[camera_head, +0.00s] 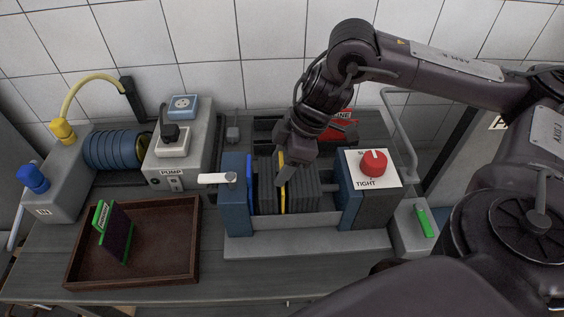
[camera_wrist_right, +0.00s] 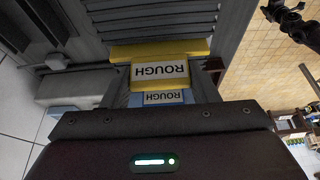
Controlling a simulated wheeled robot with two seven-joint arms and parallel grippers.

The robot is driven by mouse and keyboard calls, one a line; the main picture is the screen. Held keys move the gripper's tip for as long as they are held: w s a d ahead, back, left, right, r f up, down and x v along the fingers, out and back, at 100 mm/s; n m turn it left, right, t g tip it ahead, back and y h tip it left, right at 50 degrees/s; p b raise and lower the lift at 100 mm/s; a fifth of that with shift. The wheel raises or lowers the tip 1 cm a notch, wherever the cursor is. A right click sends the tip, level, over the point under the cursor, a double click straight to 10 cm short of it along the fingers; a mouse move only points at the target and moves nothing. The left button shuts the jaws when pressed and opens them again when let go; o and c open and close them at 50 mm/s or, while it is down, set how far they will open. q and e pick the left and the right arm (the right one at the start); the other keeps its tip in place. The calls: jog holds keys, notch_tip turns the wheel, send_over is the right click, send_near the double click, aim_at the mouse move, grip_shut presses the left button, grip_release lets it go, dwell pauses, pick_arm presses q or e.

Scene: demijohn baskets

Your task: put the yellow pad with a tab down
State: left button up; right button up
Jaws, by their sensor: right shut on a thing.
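The yellow pad (camera_head: 282,203) shows as a thin upright yellow strip among the grey plates (camera_head: 302,193) of the press. In the right wrist view the yellow pad (camera_wrist_right: 135,50) has a yellow tab labelled ROUGH (camera_wrist_right: 160,72). My right gripper (camera_head: 288,165) is over the plates, pointing down, shut on the yellow pad and hiding part of its top. Its fingertips are hard to make out. Whether the pad's lower edge touches the press cannot be told. My left gripper is not in view.
A blue ROUGH label (camera_wrist_right: 163,97) shows beside the yellow tab. The press has blue end blocks (camera_head: 236,207) and a red knob (camera_head: 373,163) on the right. A brown tray (camera_head: 168,271) holds a green-and-purple pad pair (camera_head: 117,235). A pump box (camera_head: 180,178) stands behind the tray.

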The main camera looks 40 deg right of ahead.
jog(key=shift+f, duration=0.25)
jog(key=shift+f, duration=0.2)
jog(key=o, duration=1.2)
jog(key=shift+o, duration=0.2)
jog(key=shift+r, duration=0.15)
